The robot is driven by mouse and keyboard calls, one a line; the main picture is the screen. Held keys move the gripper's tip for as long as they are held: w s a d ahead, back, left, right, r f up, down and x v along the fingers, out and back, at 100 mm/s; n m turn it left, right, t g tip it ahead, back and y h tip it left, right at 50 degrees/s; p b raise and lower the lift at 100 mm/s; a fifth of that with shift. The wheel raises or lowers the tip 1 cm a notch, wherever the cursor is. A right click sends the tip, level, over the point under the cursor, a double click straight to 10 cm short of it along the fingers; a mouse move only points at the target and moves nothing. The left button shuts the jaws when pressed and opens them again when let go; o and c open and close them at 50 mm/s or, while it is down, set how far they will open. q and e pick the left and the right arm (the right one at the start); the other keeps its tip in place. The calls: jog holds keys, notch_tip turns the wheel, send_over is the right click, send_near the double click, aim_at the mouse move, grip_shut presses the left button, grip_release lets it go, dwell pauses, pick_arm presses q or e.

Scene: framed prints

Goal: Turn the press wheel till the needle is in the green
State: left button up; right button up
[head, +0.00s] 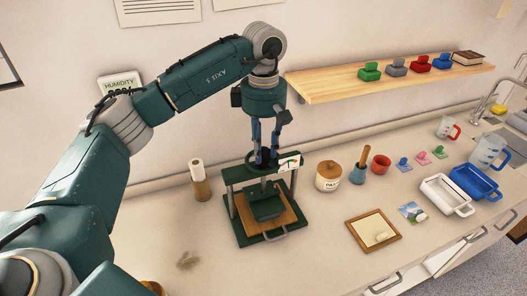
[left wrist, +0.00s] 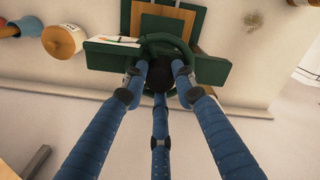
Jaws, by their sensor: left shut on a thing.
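The green press (head: 238,208) stands upright on the counter, with a wooden board (head: 283,215) and a dark green block under its crossbar. Its wheel is mostly hidden by my fingers in the head view; in the left wrist view the dark green wheel rim (left wrist: 182,43) shows around a black hub. My left gripper (head: 264,160) points down from above and its blue fingers are shut on the wheel. The white gauge (head: 289,163) sits on the crossbar's right end, with small green and red marks; the needle is too small to read. My right gripper is not in view.
A wooden shelf (head: 330,86) with coloured blocks hangs behind on the right. A lidded jar (head: 328,177) and red cup (head: 381,165) stand right of the press. A framed board (head: 352,234) and white tray (head: 437,202) lie further right. The counter front left is mostly clear.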

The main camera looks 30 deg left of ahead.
pick_arm(q)
jog(key=shift+w+r+m, duration=0.1)
jog(key=shift+r+m, duration=0.1)
jog(key=shift+m, duration=0.3)
jog(key=o, duration=1.2)
jog(key=shift+c, duration=0.2)
jog(key=shift+f, duration=0.2)
